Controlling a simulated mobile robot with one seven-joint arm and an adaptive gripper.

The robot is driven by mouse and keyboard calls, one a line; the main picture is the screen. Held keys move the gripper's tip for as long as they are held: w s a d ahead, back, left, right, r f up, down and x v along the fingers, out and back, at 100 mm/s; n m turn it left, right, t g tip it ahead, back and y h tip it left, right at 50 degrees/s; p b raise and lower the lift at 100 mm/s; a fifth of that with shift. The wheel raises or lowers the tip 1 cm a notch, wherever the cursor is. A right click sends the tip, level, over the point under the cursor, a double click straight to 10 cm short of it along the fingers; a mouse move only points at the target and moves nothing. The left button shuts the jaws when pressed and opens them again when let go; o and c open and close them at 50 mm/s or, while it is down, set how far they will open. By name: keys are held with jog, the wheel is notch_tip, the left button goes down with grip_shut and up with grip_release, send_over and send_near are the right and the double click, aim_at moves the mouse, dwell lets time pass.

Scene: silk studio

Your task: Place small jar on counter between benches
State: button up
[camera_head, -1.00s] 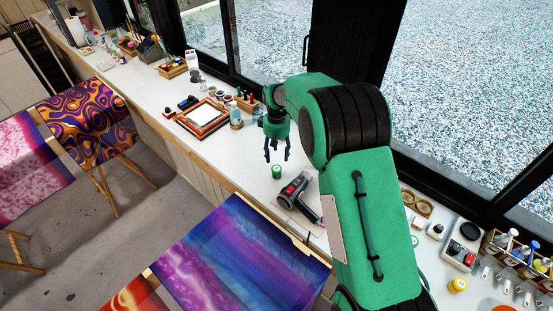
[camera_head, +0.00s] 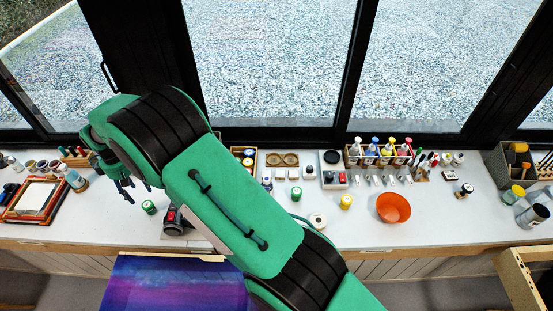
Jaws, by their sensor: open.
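A small jar with a green lid (camera_head: 148,207) stands upright on the white counter (camera_head: 265,225), left of the middle. My gripper (camera_head: 135,190) hangs above the counter, just up and left of this jar in the camera_head view. Its fingers are apart and nothing is between them. Other small jars stand further right: one with a green lid (camera_head: 296,193), a yellow one (camera_head: 345,201) and a white-lidded one (camera_head: 317,219). The frames do not show which is the task's jar. A blue-purple silk bench (camera_head: 175,288) stands in front; a wooden frame (camera_head: 518,280) stands at right.
A dark hand tool (camera_head: 173,222) lies right beside the green-lidded jar, partly behind my arm. An orange bowl (camera_head: 393,207), a bottle rack (camera_head: 380,152) and a grey canister (camera_head: 532,215) stand further right. The front counter strip between bowl and canister is largely clear.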

jog(key=w+d+r+m, duration=0.2)
jog(key=w+d+r, duration=0.2)
jog(key=d+r, duration=0.55)
jog(key=w+d+r+m, duration=0.1)
jog(key=w+d+r, duration=0.2)
jog(key=d+r, duration=0.65)
jog(key=s+d+r+m+t+y, duration=0.1)
jog(key=d+r+m, duration=0.1)
jog(key=d+r, duration=0.7)
jog(key=s+d+r+m+t, duration=0.15)
jog(key=d+r, duration=0.45)
jog(key=d, duration=0.6)
jog(key=s+d+r+m+t, duration=0.1)
jog(key=s+d+r+m, duration=0.1)
jog(key=s+d, duration=0.35)
jog(key=s+d+r+m, duration=0.1)
jog(key=s+d+r, duration=0.15)
jog(key=d, duration=0.65)
jog(key=s+d+r+m+t, duration=0.1)
jog(key=s+d+r+m, duration=0.1)
jog(key=s+d, duration=0.35)
jog(key=s+d+f+m+t+h, duration=0.1)
jog(key=s+d+f+m, duration=0.2)
jog(key=s+d, duration=1)
jog(key=shift+s+f+m, duration=0.2)
jog(key=shift+s+m, duration=0.25)
jog(key=shift+s, duration=0.65)
